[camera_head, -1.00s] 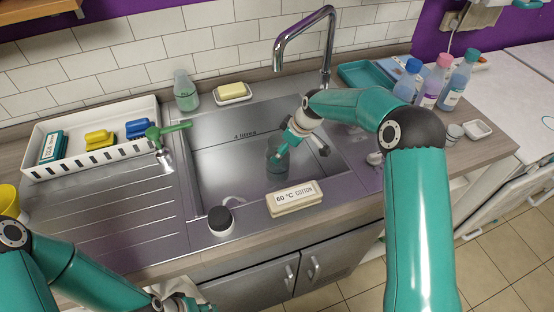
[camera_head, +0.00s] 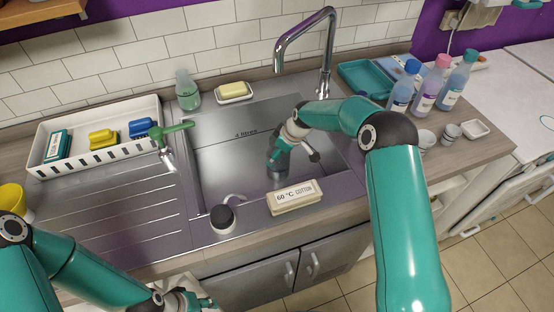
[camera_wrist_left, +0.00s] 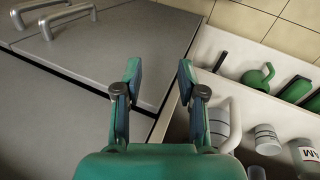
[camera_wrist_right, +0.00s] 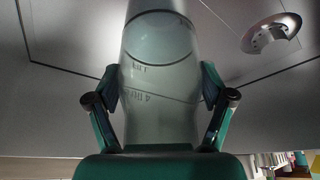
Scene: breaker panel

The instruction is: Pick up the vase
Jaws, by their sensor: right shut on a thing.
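The vase (camera_head: 278,167) is a clear greyish glass vessel standing in the sink basin. It fills the middle of the right wrist view (camera_wrist_right: 158,100), with faint lettering visible on or through its wall. My right gripper (camera_wrist_right: 160,76) has one finger on each side of the vase and is shut on it. In the head view my right gripper (camera_head: 281,150) reaches down into the basin and hides part of the vase. My left gripper (camera_wrist_left: 158,72) is open and empty, low in front of the cabinet.
The steel sink (camera_head: 225,165) has a tall tap (camera_head: 328,55) behind it. A soap dish (camera_head: 233,92), a green bottle (camera_head: 187,90) and a white rack (camera_head: 70,165) stand around it. A "60 °C cotton" block (camera_head: 293,197) lies on the front edge. Several bottles (camera_head: 425,90) stand at right.

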